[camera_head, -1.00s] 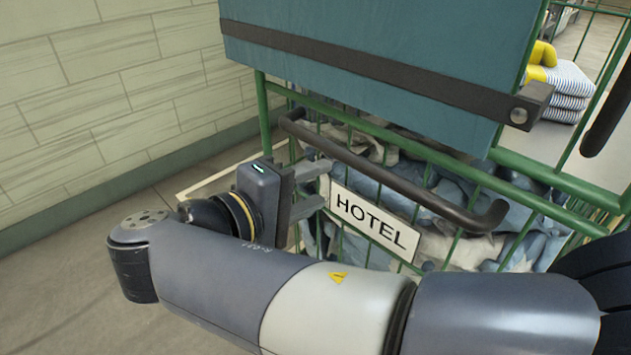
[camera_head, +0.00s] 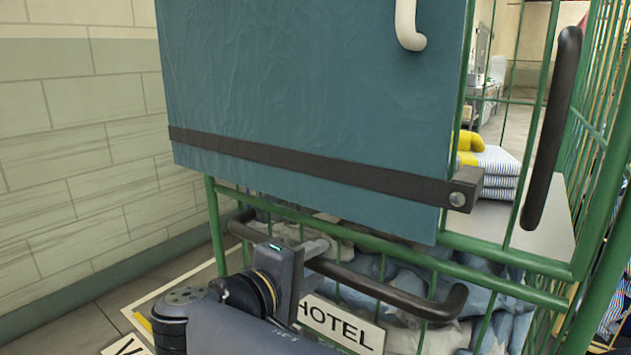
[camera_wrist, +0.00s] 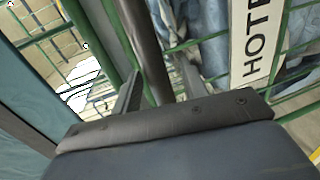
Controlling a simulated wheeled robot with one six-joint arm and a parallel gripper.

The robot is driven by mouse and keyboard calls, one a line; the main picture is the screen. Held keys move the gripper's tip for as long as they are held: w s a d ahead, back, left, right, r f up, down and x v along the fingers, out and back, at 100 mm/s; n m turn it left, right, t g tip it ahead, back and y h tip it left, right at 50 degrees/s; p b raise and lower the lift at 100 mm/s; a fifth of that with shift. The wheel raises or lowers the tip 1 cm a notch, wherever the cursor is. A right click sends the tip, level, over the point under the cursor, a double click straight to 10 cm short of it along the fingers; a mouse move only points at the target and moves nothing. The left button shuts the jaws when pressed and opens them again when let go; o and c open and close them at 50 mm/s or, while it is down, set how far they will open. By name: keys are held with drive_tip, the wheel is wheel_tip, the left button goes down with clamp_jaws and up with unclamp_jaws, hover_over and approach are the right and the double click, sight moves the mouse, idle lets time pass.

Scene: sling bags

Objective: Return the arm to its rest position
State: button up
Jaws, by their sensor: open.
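My gripper (camera_head: 318,256) is low in the head view, in front of a green wire cage cart. In the wrist view its two fingers (camera_wrist: 158,85) stand apart, with the cart's dark handle bar (camera_wrist: 146,45) running between or just beyond them; I cannot tell which. The same handle bar (camera_head: 385,290) crosses the cart front in the head view, behind my gripper. No object is held. My arm (camera_head: 235,325) comes in from the bottom edge, mostly out of frame.
A HOTEL sign (camera_head: 340,325) hangs on the cart, with grey and blue cloth (camera_head: 480,300) behind the wires. A teal panel with a dark strap (camera_head: 300,160) hangs above my gripper. A brick wall (camera_head: 75,120) stands at left. Striped folded cloth (camera_head: 497,163) lies behind.

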drive_tip(key=shift+w+d, duration=0.35)
drive_tip(key=shift+w, duration=0.1)
drive_tip(key=shift+s+a, duration=0.1)
drive_tip(key=p+v, duration=0.3)
drive_tip(key=v, duration=0.8)
drive_tip(key=b+x, duration=0.1)
drive_tip(key=x, duration=0.5)
drive_tip(key=b+x, duration=0.2)
drive_tip(key=x, duration=0.5)
drive_tip(key=shift+r, duration=0.2)
